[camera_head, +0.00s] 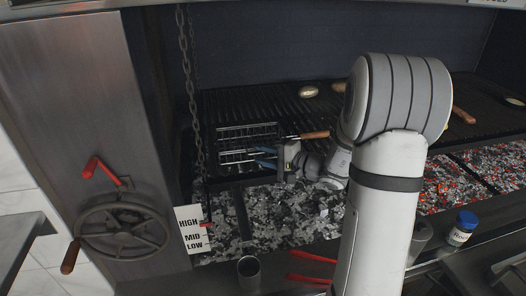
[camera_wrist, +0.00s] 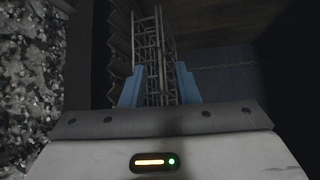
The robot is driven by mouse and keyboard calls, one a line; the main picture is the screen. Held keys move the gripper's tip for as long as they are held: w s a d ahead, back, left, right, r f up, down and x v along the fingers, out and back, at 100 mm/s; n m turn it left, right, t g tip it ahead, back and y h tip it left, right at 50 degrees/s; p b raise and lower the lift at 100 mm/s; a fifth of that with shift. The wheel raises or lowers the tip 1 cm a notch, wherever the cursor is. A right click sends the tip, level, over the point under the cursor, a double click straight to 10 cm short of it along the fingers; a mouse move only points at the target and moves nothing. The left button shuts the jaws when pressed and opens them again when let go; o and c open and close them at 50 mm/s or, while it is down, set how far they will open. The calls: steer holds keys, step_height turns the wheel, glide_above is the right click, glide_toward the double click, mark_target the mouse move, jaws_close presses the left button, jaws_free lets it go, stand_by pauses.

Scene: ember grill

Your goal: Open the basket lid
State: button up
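The wire basket (camera_head: 235,131) lies at the left end of the grill grate in the head view, with a wooden-ended handle (camera_head: 315,135) pointing right. Two wire grid sections show, one behind the other; I cannot tell clearly which is the lid. My gripper (camera_head: 264,158) is at the front right of the basket, its blue fingers pointing left. In the wrist view, the two blue fingers of my gripper (camera_wrist: 159,87) stand apart, with the basket's wires (camera_wrist: 154,50) between them. Contact with the wires cannot be made out.
Grey coals lie below and in front of the basket, with glowing coals (camera_head: 490,163) at right. A chain (camera_head: 190,80) hangs left of the basket. A crank wheel (camera_head: 122,230), height sign (camera_head: 190,229), red tongs (camera_head: 312,256), metal cup (camera_head: 249,268) and blue-capped jar (camera_head: 462,228) are nearby.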

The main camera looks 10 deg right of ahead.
steer(key=shift+w+a, duration=0.25)
steer(key=shift+c, duration=0.6)
jaws_close()
